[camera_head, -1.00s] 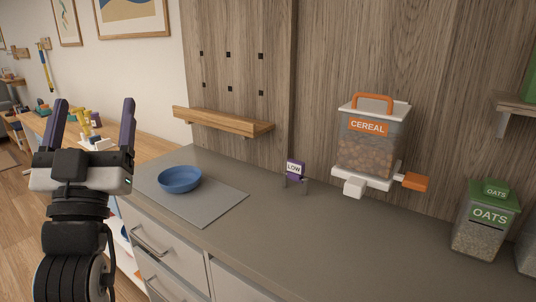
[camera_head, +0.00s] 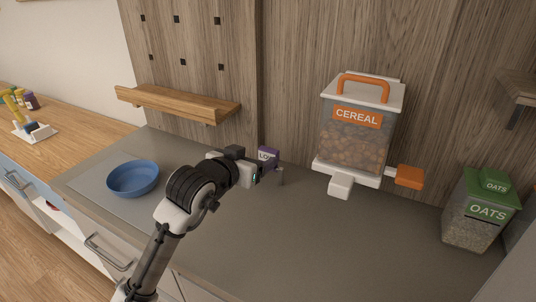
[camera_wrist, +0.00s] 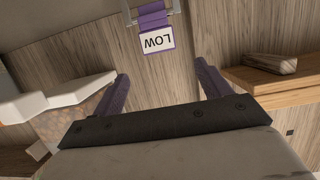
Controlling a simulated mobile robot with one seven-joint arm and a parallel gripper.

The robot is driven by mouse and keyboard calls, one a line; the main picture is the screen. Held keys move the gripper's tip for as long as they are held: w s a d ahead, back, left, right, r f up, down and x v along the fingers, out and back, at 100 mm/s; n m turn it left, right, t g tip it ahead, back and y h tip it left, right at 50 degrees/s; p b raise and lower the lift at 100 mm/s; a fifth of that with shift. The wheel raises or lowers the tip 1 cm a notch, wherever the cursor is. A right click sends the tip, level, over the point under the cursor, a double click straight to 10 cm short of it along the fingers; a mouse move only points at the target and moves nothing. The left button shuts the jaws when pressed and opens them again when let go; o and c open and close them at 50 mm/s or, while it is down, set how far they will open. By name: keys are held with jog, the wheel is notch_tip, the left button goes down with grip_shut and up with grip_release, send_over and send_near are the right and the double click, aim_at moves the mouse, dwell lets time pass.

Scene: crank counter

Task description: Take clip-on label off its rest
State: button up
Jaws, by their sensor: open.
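The clip-on label (camera_head: 268,155) is a small purple piece marked LOW. In the head view it stands on its small grey rest (camera_head: 281,177) on the counter, partly hidden behind my gripper. In the wrist view the label (camera_wrist: 157,38) appears upside down, hung on the bar of its rest (camera_wrist: 130,16). My gripper (camera_wrist: 164,80) is open, with its two purple fingers spread apart. The label lies ahead of the gap between them, and nothing is held. In the head view my gripper's fingers are mostly hidden by its own body.
A cereal dispenser (camera_head: 355,135) with an orange handle stands right of the label. A blue bowl (camera_head: 134,178) sits on a grey mat at left. A wooden shelf (camera_head: 180,104) juts from the wall. An oats container (camera_head: 478,212) stands far right. The front counter is clear.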

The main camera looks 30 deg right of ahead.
jog(key=p+x, duration=0.3)
jog(key=x, duration=0.6)
jog(key=shift+f, duration=0.2)
jog(key=shift+c, duration=0.3)
jog(key=c, duration=1)
jog(key=shift+r, duration=0.1)
notch_tip(320, 180, up, 19)
jog(key=b, duration=0.2)
notch_tip(320, 180, up, 5)
jog(key=p, duration=0.3)
send_over(268, 149)
jog(key=shift+d, duration=0.1)
